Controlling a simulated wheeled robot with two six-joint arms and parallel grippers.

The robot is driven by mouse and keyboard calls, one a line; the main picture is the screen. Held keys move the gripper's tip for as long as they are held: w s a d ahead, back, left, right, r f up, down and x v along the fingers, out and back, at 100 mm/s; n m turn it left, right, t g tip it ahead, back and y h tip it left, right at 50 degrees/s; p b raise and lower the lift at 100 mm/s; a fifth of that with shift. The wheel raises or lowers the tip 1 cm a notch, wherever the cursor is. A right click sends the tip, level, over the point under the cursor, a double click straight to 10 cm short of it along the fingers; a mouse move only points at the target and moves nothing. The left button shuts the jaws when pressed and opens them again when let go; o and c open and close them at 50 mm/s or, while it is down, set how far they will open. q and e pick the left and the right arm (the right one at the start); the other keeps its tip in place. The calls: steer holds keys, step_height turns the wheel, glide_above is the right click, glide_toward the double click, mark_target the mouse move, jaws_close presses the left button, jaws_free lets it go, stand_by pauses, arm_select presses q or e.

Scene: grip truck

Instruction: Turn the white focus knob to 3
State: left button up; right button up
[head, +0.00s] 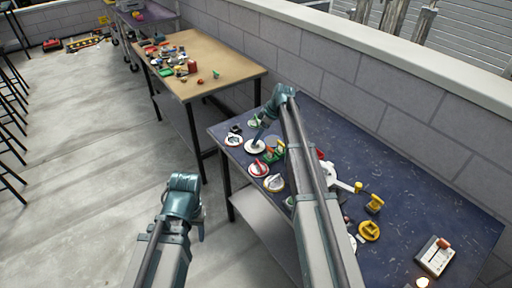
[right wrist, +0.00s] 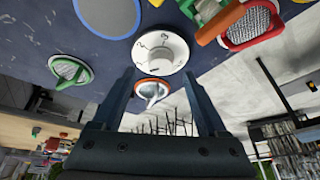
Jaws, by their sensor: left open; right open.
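The white focus knob (head: 256,145) stands on a round white dial near the left end of the dark blue table. My left gripper (head: 199,230) is open and empty, over the floor in front of the table.
Close around the knob are an orange-rimmed dial (right wrist: 152,90), a green-handled dial (right wrist: 70,72), a grey disc (right wrist: 108,15) and a red-framed part (right wrist: 250,25). A red-handled dial (head: 258,168) is nearby. A wooden table (head: 225,65) with clutter stands behind left.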

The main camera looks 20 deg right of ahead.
steer(key=b+x, duration=0.2)
steer(key=x, duration=0.1)
steer(key=shift+f, duration=0.25)
arm_select(q)
step_height(320, 180, down, 3)
steer(key=shift+f, duration=0.1)
arm_select(e)
steer(key=shift+r, duration=0.1)
steer(key=shift+c, duration=0.2)
jaws_close()
